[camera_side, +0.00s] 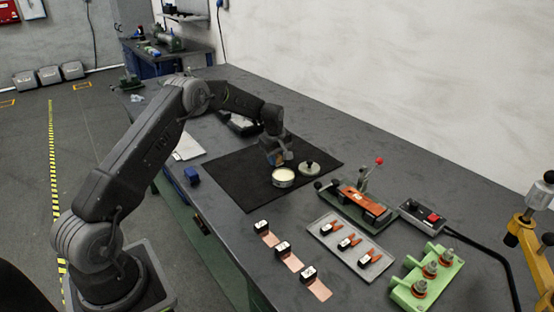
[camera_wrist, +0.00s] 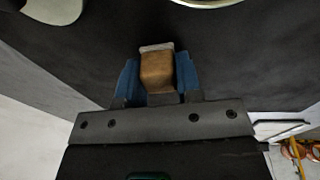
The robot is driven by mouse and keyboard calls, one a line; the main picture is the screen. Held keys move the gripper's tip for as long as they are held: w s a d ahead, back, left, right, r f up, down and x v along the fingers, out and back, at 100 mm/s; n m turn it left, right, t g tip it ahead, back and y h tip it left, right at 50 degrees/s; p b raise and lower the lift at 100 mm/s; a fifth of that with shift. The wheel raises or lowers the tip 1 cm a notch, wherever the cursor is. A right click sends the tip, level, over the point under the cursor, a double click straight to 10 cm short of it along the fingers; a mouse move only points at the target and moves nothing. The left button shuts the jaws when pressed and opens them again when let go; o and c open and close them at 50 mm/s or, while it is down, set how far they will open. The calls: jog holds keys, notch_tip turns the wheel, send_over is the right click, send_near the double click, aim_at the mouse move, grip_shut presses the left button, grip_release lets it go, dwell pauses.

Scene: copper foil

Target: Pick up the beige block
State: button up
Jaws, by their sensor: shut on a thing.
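The beige block (camera_wrist: 157,70) looks tan-brown with a paler end and sits between the two blue fingers of my gripper (camera_wrist: 157,84) in the wrist view. The fingers are shut on its sides. In the side view my gripper (camera_side: 278,158) points down over the black mat (camera_side: 235,160), close behind a round tin. The block is mostly hidden by the fingers there, and I cannot tell whether it touches the mat.
The round tin (camera_side: 283,178) with cream contents and a knobbed lid (camera_side: 309,168) stand close to my gripper. A lever fixture (camera_side: 362,200), a grey tray (camera_side: 350,243), copper strips (camera_side: 290,262) and a green stand (camera_side: 428,275) are nearer the camera. The mat's left part is clear.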

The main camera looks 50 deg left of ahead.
aim_at(277, 155)
jog(key=shift+r, duration=0.1)
notch_tip(277, 155, up, 4)
jog(key=shift+r, duration=0.1)
jog(key=s+a+r, duration=0.2)
jog(key=s, duration=0.1)
jog(key=s+a+r, duration=0.2)
jog(key=s, duration=0.1)
jog(key=s+a+r, duration=0.2)
jog(key=s+a, duration=0.1)
jog(key=shift+s+a+r, duration=0.1)
jog(key=shift+r, duration=0.2)
jog(key=shift+o, duration=1.3)
jog(key=shift+c, duration=1.1)
